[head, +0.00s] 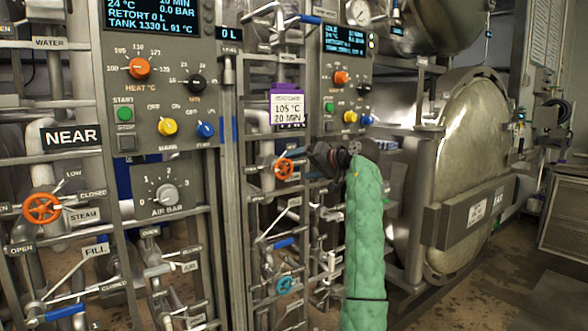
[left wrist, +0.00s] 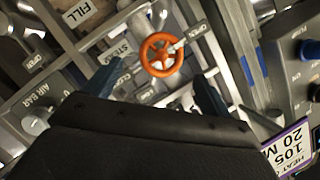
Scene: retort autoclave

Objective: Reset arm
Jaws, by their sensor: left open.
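My left gripper (head: 318,160) is at the far panel, at the end of my green-sleeved arm, pointing left toward a small orange steam handwheel (head: 284,168). In the left wrist view, the gripper (left wrist: 143,90) is open, with one dark finger at each side of the picture. The orange handwheel (left wrist: 161,54) shows beyond and between the fingers, with nothing held. Whether a finger touches the panel's pipes cannot be told. My right gripper does not show.
The near panel (head: 150,75) carries knobs, a display and another orange handwheel (head: 42,208). A blue handwheel (head: 285,285) sits low on the far panel. A purple-topped card (head: 287,108) hangs above the gripper. The round retort door (head: 475,150) stands at right. Pipes and levers crowd the panels.

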